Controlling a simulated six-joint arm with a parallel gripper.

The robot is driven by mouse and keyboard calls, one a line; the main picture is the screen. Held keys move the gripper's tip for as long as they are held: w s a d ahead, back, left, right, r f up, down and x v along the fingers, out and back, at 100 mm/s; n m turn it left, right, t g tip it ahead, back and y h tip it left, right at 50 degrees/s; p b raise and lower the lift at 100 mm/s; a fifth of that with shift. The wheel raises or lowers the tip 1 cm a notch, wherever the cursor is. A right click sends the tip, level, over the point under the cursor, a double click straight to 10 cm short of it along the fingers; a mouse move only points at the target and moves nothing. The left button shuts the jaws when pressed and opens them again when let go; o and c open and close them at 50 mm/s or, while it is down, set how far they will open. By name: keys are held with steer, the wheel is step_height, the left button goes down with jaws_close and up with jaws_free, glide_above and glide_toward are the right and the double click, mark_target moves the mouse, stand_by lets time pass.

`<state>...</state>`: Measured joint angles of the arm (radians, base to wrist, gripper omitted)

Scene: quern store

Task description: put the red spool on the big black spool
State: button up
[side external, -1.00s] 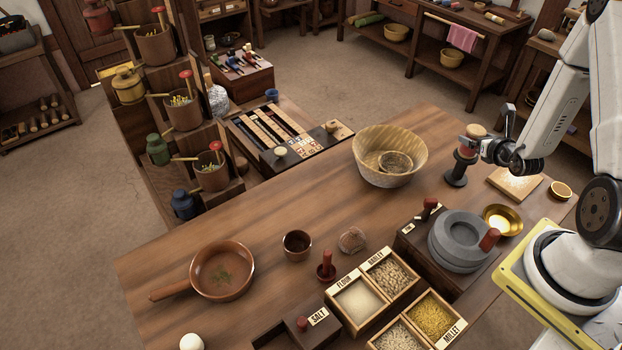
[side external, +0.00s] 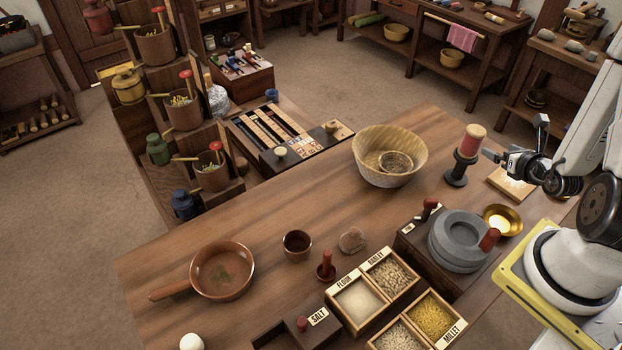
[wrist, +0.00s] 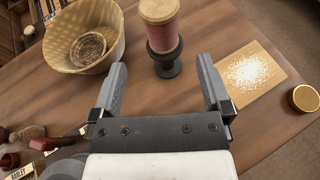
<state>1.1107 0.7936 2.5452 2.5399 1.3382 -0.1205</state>
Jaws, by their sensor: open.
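The red spool (side external: 468,144), with a pale wooden top, stands upright on the black spool (side external: 456,177) near the far edge of the table. In the wrist view the red spool (wrist: 163,36) rests on top of the black spool (wrist: 164,65), which shows below it. My gripper (side external: 492,155) is to the right of the spools and apart from them. In the wrist view my gripper (wrist: 162,78) is open and empty, with the spools ahead, beyond its fingertips.
A large woven basket (side external: 371,147) with a smaller one inside stands left of the spools. A wooden board (side external: 520,184) with pale grains lies to the right. A brass bowl (side external: 502,219) and a stone quern (side external: 460,240) stand nearer. The table's middle is clear.

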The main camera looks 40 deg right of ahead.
stand_by(0.4)
steer(key=w+a+r+n+g+y, duration=0.1)
steer(key=w+a+r+n+y, duration=0.15)
steer(key=a+n+y, duration=0.45)
steer(key=w+a+r+n+y, duration=0.1)
steer(key=w+a+n+y, duration=0.35)
steer(key=a, duration=0.55)
steer(key=s+a+n+g, duration=0.7)
steer(key=a+n+g, duration=0.3)
steer(key=n, duration=0.8)
steer(key=w+d+r+n+t+h, duration=0.1)
steer(key=w+r+n+h, duration=0.3)
steer(key=n, duration=0.8)
steer(key=shift+w+r+t+h, duration=0.25)
steer(key=shift+r+t+h, duration=0.1)
steer(key=shift+h, duration=0.4)
